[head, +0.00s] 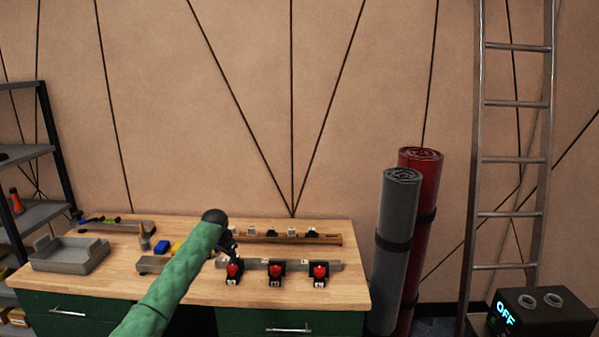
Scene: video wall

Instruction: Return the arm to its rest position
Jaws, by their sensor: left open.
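My left arm, in a green sleeve, reaches in from the bottom left of the head view over the workbench (330,284). My left gripper (230,250) is small and dark at the arm's end, just above and behind the leftmost red-topped black switch (234,271). It is open, and I see nothing held in it. Whether it touches the switch I cannot tell. Two more red-topped switches, a middle one (275,272) and a right one (319,273), stand in a row along the bench front. My right gripper is not in view.
A wooden rail (290,239) with small pieces lies behind the switches. Rolled grey (392,255) and red mats, a ladder (513,160) and a black box reading OFF (545,318) stand right.

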